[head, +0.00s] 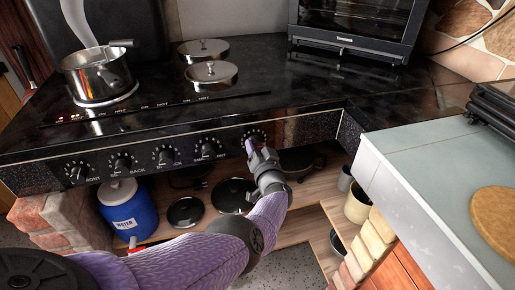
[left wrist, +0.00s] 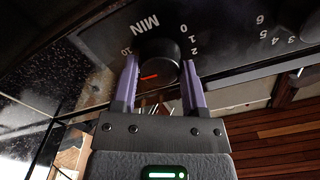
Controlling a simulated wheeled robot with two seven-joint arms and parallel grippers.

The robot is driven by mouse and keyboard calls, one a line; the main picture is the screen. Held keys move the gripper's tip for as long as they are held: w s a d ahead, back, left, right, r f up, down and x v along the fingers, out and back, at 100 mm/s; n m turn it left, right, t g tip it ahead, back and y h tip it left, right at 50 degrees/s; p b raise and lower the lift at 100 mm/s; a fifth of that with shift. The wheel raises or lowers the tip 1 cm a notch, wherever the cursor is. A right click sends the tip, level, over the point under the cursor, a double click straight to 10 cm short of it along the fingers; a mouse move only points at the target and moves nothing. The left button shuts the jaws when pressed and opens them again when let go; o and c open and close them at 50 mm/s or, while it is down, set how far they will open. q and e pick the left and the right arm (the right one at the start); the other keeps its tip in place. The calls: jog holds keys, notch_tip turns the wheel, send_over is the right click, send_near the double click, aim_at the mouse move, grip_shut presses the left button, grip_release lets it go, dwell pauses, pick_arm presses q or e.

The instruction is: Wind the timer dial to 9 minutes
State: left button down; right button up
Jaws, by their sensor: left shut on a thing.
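The timer dial is a black round knob at the right end of the stove's front panel in the head view, mostly hidden behind my left gripper (head: 258,152). In the left wrist view the timer dial (left wrist: 158,52) sits between the two purple fingers, one on each side. My left gripper is shut on it. A red mark shows on the knob's face. The printed scale around it shows MIN, 0, 1, 2 and 10; the other numbers are hidden, and I cannot tell the exact setting. My right gripper is not in view.
Several other knobs, such as this one (head: 208,148), line the panel (head: 30,174) to the left. A steel pot (head: 97,75) stands on the black cooktop. A blue water jug (head: 128,210) and pans are on the shelf below. A grey-green counter (head: 440,160) is at right.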

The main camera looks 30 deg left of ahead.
pick_arm(q)
jog(key=shift+m, duration=0.5)
jog(key=shift+c, duration=0.6)
grip_release()
